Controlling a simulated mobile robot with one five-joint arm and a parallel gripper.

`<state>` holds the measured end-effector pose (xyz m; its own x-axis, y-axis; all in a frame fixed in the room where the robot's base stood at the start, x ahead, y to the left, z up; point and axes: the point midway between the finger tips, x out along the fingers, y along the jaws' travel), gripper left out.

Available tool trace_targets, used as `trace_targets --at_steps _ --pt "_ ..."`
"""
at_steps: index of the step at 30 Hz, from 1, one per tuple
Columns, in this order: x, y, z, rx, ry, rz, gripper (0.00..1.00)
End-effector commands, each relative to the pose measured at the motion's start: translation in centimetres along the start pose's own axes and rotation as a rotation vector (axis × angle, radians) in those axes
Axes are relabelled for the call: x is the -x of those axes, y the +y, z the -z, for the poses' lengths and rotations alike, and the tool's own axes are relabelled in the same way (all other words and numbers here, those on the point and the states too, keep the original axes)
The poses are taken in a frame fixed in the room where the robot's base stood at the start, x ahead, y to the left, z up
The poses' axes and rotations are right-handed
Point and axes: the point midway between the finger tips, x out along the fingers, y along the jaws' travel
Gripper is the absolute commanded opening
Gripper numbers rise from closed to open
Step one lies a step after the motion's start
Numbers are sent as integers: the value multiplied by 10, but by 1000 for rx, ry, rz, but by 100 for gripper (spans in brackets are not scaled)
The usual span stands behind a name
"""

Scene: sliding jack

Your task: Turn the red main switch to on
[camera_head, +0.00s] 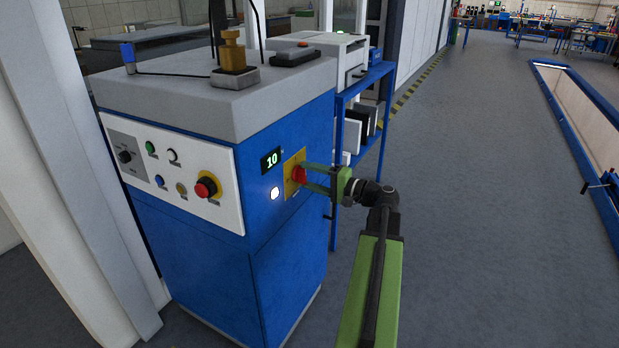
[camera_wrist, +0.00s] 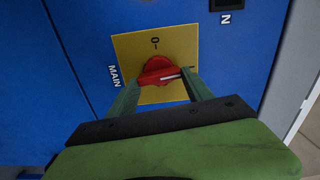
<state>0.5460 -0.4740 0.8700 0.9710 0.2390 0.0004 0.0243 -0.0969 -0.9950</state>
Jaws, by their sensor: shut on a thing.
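The red main switch (camera_wrist: 158,67) sits on a yellow plate (camera_wrist: 130,46) on the blue cabinet side. In the wrist view its white pointer line points right, toward the mark at the plate's right edge. The "0" mark is at the top of the plate and the word MAIN is at its left. My gripper (camera_wrist: 161,78) is shut on the switch knob, one finger on each side of it. In the head view the switch (camera_head: 298,174) shows red at the tips of my green fingers (camera_head: 305,176). The fingers hide part of the plate.
A lit display (camera_head: 271,159) reads 10 above a glowing white lamp (camera_head: 275,193). A white panel (camera_head: 215,215) with a red emergency button (camera_head: 206,187) is on the cabinet's left face. A blue shelf (camera_head: 372,85) stands behind.

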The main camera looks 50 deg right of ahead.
Motion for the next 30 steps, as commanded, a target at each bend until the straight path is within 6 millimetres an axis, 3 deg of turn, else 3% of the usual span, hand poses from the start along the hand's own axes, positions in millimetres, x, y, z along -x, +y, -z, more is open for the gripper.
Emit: trace_targets --at_steps 9,24,25,30 --pt "0 2 -1 -100 -2 -3 19" --pt "0 2 -1 -116 -2 -3 19" --pt "0 2 -1 -116 -2 -3 62" --pt "0 1 -1 -116 -2 -2 81"
